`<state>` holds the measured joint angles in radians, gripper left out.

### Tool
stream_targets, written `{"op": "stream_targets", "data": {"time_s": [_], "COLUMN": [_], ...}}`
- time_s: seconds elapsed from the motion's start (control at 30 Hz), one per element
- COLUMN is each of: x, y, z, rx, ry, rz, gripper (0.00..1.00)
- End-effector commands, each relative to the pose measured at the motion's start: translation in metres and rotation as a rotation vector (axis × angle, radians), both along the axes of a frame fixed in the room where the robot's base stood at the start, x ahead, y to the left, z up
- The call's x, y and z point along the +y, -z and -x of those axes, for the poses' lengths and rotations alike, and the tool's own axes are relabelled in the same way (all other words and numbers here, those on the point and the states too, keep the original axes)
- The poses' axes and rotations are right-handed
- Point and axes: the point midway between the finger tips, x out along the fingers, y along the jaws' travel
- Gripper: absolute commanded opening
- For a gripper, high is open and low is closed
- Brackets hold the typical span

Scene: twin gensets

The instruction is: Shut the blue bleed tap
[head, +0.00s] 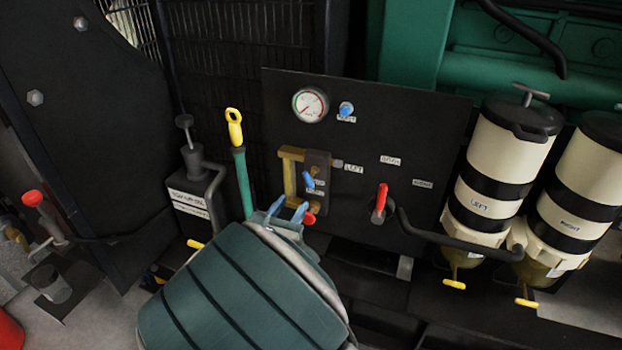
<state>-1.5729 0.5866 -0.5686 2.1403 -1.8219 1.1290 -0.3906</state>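A small blue tap handle (308,180) sits on a dark block on the black panel, slightly tilted, with a small label just below it. A second blue knob (346,108) is higher on the panel, right of the gauge, with its own label. Both labels are too small to read surely. My gripper (287,209) is in front of the panel, below and left of the lower blue handle. Its two bluish fingertips stand apart with nothing seen between them, and it appears clear of both blue parts. My dark green arm hides the area below.
A red knob (309,218) is close to the right fingertip. A brass bracket (289,172) flanks the block. A yellow-ringed dipstick (235,128) stands left. A red lever (381,198) and pipe (430,232) are right, before two filters (498,165). A gauge (310,104) is above.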

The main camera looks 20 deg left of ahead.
Motion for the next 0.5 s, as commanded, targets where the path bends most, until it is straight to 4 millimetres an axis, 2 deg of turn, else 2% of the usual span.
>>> {"op": "stream_targets", "data": {"time_s": [0.3,0.5], "x": [-0.007,-0.009], "y": [0.001,0.001], "z": [-0.069,-0.101], "rx": [0.000,0.001], "ry": [0.004,0.003], "rz": [0.000,-0.001], "gripper": [0.37,0.37]}}
